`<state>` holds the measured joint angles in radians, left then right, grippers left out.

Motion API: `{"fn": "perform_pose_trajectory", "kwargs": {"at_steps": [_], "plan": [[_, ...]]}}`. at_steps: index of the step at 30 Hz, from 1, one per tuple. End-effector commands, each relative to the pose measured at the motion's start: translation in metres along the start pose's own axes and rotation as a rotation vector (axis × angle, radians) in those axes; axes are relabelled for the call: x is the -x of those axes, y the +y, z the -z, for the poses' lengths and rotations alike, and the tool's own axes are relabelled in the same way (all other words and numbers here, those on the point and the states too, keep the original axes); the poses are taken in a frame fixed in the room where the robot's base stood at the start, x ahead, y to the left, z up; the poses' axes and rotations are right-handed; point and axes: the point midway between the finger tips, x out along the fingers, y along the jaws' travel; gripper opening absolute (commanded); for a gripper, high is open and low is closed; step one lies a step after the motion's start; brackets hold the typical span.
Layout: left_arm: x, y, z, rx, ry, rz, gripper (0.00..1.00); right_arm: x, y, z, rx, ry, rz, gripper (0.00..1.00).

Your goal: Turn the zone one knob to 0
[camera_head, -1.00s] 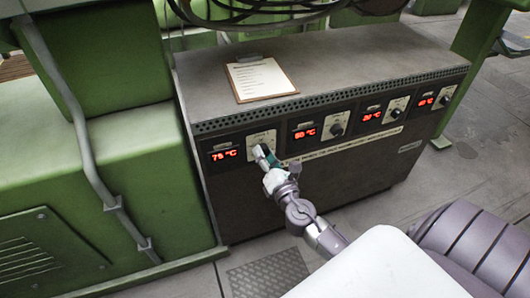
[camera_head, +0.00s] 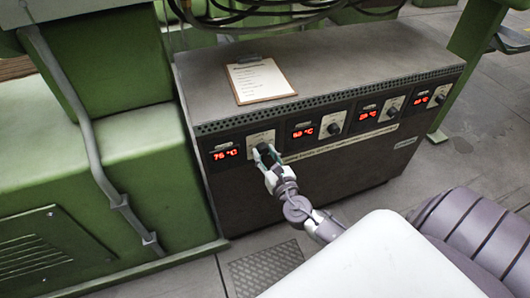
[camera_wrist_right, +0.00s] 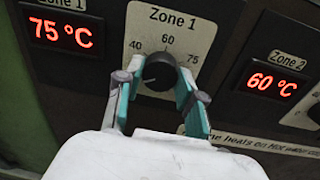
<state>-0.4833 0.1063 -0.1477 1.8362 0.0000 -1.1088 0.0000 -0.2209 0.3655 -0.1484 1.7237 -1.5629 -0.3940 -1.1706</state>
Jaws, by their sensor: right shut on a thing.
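The zone one knob (camera_wrist_right: 158,73) is a dark round knob on a pale plate marked Zone 1 (camera_wrist_right: 170,20), with 40, 60 and 75 printed around it. A light pointer line on the knob aims left and slightly down. The red display (camera_wrist_right: 60,34) beside it reads 75 °C. My right gripper (camera_wrist_right: 158,88) is shut on the knob, one teal-padded finger at each side. In the head view my right gripper (camera_head: 268,157) reaches the leftmost plate of the cabinet front. My left gripper is not in view.
The grey control cabinet (camera_head: 330,65) carries several more displays and knobs to the right, such as the Zone 2 display (camera_wrist_right: 273,80). A clipboard (camera_head: 259,80) lies on top. Green machinery (camera_head: 80,150) stands close on the left.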

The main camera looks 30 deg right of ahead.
Motion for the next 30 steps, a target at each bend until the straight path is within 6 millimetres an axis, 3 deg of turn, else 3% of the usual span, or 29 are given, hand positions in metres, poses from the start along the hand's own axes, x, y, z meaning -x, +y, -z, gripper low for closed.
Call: {"fn": "perform_pose_trajectory", "kwargs": {"at_steps": [14, 15, 19, 30], "plan": [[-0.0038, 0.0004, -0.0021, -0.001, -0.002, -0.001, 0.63, 0.0006, 0.0003, 0.0018, 0.018, 0.004, -0.002, 0.03], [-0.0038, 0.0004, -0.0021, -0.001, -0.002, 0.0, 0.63, 0.0006, 0.0003, 0.0018, 0.018, 0.004, -0.002, 0.4], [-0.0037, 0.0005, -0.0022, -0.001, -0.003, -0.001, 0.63, 0.0005, 0.0002, 0.0015, 0.017, 0.003, -0.001, 0.61], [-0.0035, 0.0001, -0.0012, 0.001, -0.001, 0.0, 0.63, 0.0033, -0.0001, 0.001, 0.016, 0.003, 0.0, 0.63]]}}
